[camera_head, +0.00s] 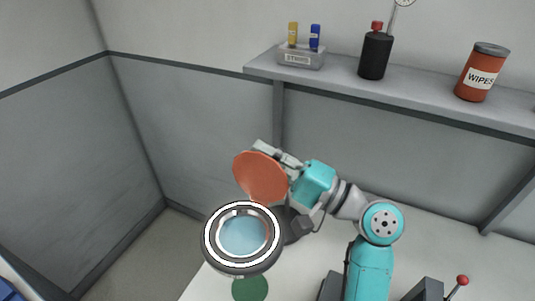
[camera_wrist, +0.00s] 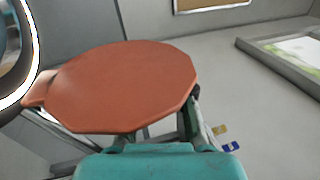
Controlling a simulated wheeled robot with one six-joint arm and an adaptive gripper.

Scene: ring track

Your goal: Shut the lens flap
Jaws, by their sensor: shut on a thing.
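The lens flap (camera_head: 260,177) is an orange-red disc standing up and tilted above the rim of the lens (camera_head: 242,236), which has a dark housing, a white ring and pale blue glass. The lens glass is uncovered. In the wrist view, the flap (camera_wrist: 118,85) fills the middle, with its narrow tab at left beside the lens rim (camera_wrist: 30,70). My gripper (camera_head: 272,152) is at the flap's upper right edge, on the side away from the lens, and is shut on it. The flap hides most of the fingers in the wrist view.
A wall shelf (camera_head: 345,82) runs behind and above, holding a clear bin (camera_head: 300,57), a black bottle (camera_head: 375,55) and a red wipes canister (camera_head: 481,73). A green disc (camera_head: 250,288) lies on the white surface below the lens. A red-knobbed lever (camera_head: 461,281) stands at lower right.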

